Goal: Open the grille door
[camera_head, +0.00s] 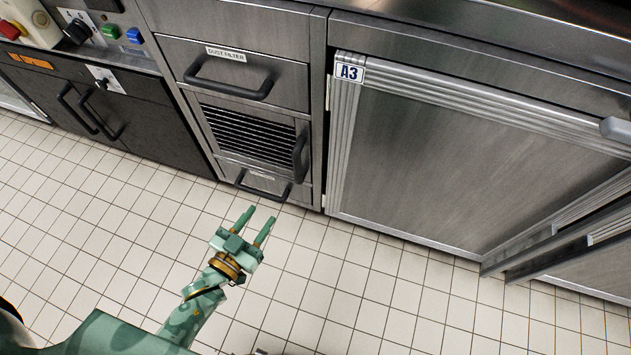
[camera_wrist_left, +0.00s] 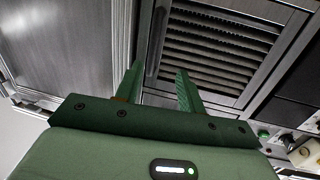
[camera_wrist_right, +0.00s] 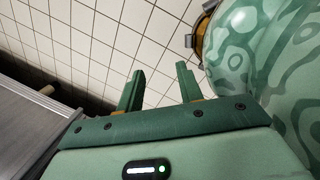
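The grille door (camera_head: 248,136) is a dark louvred panel in a steel frame, and it looks closed and flush with the cabinet. Its dark vertical bar handle (camera_head: 300,154) is on the right side. My left gripper (camera_head: 255,219) is open and empty, in front of and below the door. In the left wrist view the louvres (camera_wrist_left: 215,50) fill the upper middle. The handle (camera_wrist_left: 157,42) there lines up between the two open fingertips (camera_wrist_left: 159,68), apart from them. My right gripper (camera_wrist_right: 159,75) is open and empty over the floor, seen in the right wrist view.
The dust filter drawer (camera_head: 285,80) is above the grille, and a lower drawer handle (camera_head: 263,189) juts out below it. The A3 cabinet door (camera_head: 450,160) is to the right. A dark cabinet (camera_head: 75,110) is to the left. The tiled floor (camera_head: 400,300) in front is clear.

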